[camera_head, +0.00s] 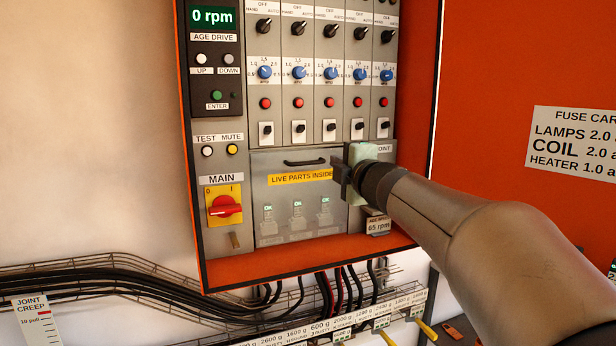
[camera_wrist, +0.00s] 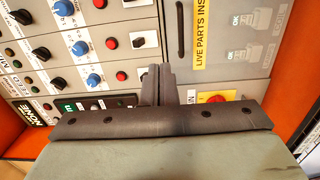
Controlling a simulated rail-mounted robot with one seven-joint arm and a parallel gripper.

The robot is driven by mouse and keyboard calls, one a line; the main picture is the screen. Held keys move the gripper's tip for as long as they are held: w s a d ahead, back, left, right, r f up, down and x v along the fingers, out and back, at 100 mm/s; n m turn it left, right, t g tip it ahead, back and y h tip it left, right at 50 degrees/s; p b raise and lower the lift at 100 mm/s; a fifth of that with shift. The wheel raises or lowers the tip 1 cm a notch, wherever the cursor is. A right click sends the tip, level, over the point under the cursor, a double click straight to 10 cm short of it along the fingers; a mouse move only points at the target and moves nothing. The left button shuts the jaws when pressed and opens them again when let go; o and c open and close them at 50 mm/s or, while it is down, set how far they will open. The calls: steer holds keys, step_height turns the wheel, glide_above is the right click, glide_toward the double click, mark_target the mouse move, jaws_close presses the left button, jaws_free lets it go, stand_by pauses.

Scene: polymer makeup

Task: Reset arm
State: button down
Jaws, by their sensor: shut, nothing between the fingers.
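My gripper (camera_head: 341,174) is in front of the lower part of the orange-framed control panel (camera_head: 187,130), at the right edge of the grey cover (camera_head: 275,208) marked LIVE PARTS INSIDE. My arm reaches in from the lower right. In the wrist view the two dark fingers (camera_wrist: 158,85) are together with nothing between them, over the grey panel face. I cannot tell whether the fingertips touch the panel. My gripper and wrist hide part of the cover's right side and the label beside it.
Rows of black selectors, blue knobs (camera_head: 299,73), red buttons and toggles fill the panel above. A red main switch (camera_head: 225,206) is at lower left. Cables (camera_head: 120,282) and a wire tray run below. A fuse card (camera_head: 575,148) is at right.

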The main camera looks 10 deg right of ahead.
steer(key=s+d+f+m+g+h, duration=0.2)
steer(key=s+f+m+g+h, duration=0.15)
steer(key=s+f+m, duration=0.55)
steer(key=s+d+f+m+g+h, duration=0.25)
steer(key=s+f+m+g, duration=0.3)
steer(key=f, duration=0.75)
steer(key=s+a+f+m+g+y, duration=0.1)
steer(key=s+a+f+m+g, duration=0.2)
steer(key=s+f, duration=0.4)
steer(key=s+a+f+m+g+y, duration=0.1)
steer(key=s+a+f+m+g, duration=0.2)
steer(key=s, duration=1.1)
step_height(320, 180, down, 5)
steer(key=shift+s+a+f+g, duration=0.1)
steer(key=shift+s+a+g, duration=0.25)
steer(key=shift+g, duration=0.65)
steer(key=shift+d, duration=0.1)
